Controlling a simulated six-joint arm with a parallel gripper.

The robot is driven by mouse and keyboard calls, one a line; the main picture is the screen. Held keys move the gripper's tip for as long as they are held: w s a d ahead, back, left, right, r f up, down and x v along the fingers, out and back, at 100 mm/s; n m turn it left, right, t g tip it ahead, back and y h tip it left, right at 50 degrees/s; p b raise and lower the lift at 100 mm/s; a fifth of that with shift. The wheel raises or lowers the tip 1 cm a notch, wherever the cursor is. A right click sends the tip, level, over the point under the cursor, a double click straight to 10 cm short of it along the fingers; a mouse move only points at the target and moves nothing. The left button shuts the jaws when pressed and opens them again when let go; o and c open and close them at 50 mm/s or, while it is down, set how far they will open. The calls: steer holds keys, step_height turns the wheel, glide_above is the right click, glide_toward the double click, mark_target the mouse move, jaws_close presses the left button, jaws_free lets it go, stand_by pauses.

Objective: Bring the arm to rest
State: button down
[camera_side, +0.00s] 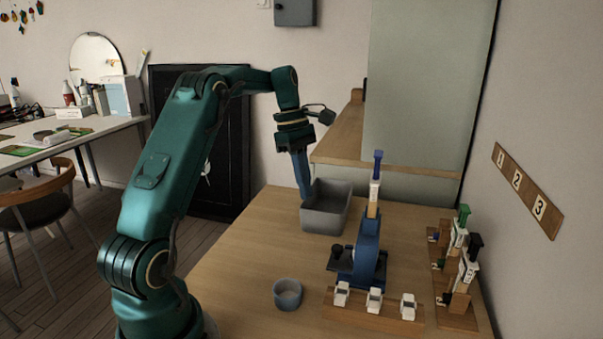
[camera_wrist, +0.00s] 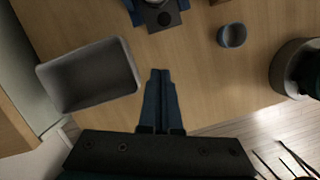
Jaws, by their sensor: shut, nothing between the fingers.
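My gripper (camera_side: 305,197) is shut and empty. In the side view it points down, with its blue fingers just left of the grey bin (camera_side: 327,215); the picture does not show whether they touch. In the wrist view the two fingertips (camera_wrist: 160,72) are together over bare wood, to the right of the grey bin (camera_wrist: 90,75). My green arm reaches up from its base and bends over the table (camera_side: 235,262).
A blue stand (camera_side: 368,250) holds an upright tool right of the bin. A round grey cup (camera_side: 287,294) stands at the front. A wooden rack (camera_side: 350,312) carries several white pieces. Wooden holders (camera_side: 458,308) with syringe-like tools stand at the right. The table's left part is clear.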

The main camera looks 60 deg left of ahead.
steer(key=s+d+r+m+t+y, duration=0.1)
steer(key=s+d+r+m, duration=0.1)
steer(key=d+r+m, duration=0.45)
steer(key=s+d+r+m+t+y, duration=0.1)
steer(key=s+d+r, duration=0.25)
steer(key=d, duration=0.55)
steer(key=s+d+f+m+t, duration=0.2)
steer(key=s+d+f+m, duration=0.2)
steer(key=m, duration=1.1)
steer(key=s+f, duration=0.3)
steer(key=s, duration=0.3)
steer(key=shift+d+t+y, duration=0.15)
steer(key=shift+t+y, duration=0.15)
